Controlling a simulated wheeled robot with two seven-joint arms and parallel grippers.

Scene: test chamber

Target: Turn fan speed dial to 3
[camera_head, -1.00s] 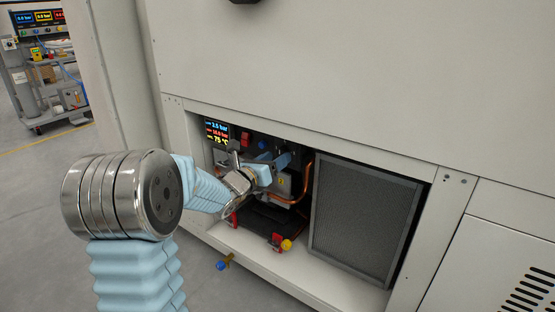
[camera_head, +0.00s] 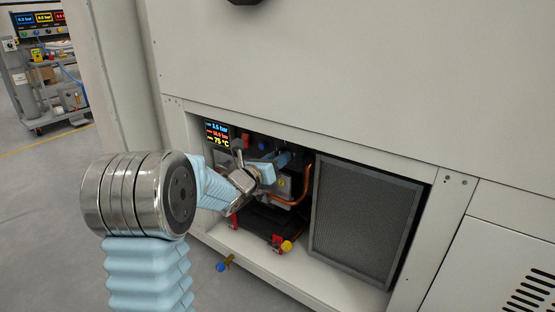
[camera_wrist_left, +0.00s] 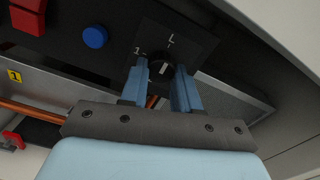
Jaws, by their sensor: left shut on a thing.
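The fan speed dial (camera_wrist_left: 162,67) is a black round knob with a white pointer line on a dark panel. In the left wrist view an "L" mark stands above it and a "1" mark to its upper left. A 3 cannot be read; the lower part of the scale is hidden. My left gripper (camera_wrist_left: 161,82) has its blue fingers on either side of the dial, shut on it. In the head view my left gripper (camera_head: 277,166) reaches into the open bay, and its wrist and fingers hide the dial.
A blue button (camera_wrist_left: 95,37) and a red part (camera_wrist_left: 27,17) sit left of the dial. A display (camera_head: 217,134) is at the bay's upper left. A grey filter panel (camera_head: 364,222) fills the right side. Copper pipes and a yellow knob (camera_head: 287,246) lie below.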

